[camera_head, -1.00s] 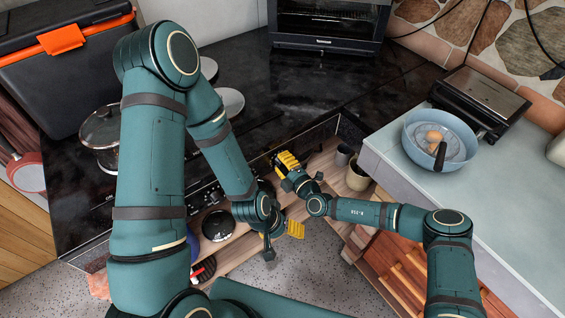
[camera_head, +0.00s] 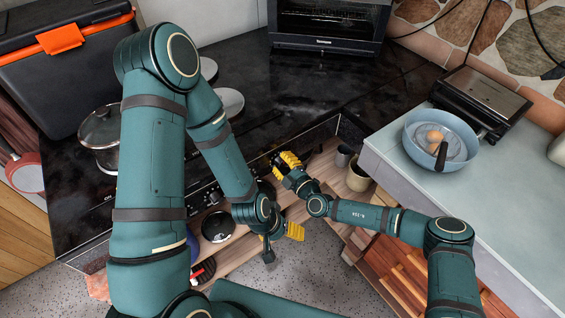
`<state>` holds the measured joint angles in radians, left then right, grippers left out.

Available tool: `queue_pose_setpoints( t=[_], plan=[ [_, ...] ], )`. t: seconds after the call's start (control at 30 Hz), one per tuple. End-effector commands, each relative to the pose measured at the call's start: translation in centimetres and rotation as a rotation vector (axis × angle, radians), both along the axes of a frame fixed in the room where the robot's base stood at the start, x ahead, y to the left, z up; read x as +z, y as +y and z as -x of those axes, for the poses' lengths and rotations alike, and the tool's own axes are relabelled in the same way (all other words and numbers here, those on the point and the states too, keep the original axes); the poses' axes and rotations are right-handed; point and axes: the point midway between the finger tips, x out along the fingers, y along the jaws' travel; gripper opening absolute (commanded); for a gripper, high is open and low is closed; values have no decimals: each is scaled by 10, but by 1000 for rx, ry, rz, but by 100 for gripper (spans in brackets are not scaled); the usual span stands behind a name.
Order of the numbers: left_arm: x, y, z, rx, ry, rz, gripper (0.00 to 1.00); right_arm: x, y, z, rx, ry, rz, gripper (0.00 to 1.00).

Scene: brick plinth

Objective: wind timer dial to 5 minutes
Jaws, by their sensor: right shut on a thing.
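My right gripper (camera_head: 285,161), with yellow fingers, is at the right part of the stove's front control panel (camera_head: 212,190). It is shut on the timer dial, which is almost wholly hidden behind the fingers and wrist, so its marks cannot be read. My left gripper (camera_head: 290,232), also with yellow fingers, hangs below and apart from the panel, above the floor. Its fingers are seen edge-on, and I cannot tell whether they are open or shut.
An oven (camera_head: 330,28) stands at the back of the black cooktop (camera_head: 300,95). A pot (camera_head: 100,130) is at the left. Shelves below hold a pan lid (camera_head: 218,226) and cups (camera_head: 357,177).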

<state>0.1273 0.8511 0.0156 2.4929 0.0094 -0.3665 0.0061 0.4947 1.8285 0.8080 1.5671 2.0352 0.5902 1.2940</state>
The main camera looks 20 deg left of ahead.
Motion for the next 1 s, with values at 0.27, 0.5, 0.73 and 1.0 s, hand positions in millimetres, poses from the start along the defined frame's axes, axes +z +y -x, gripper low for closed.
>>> queue_pose_setpoints(
  t=[0.27,0.5,0.73,1.0],
  plan=[
    [0,0,0,0,0,0,74,1,1,0,0,-2,-1,73],
    [0,0,0,0,0,0,74,1,0,0,0,-2,0,73],
    [0,0,0,0,-1,0,74,0,-13,9,-1,-3,2,73],
    [0,0,0,0,0,0,74,0,-56,42,-2,-1,1,73]
  ],
)
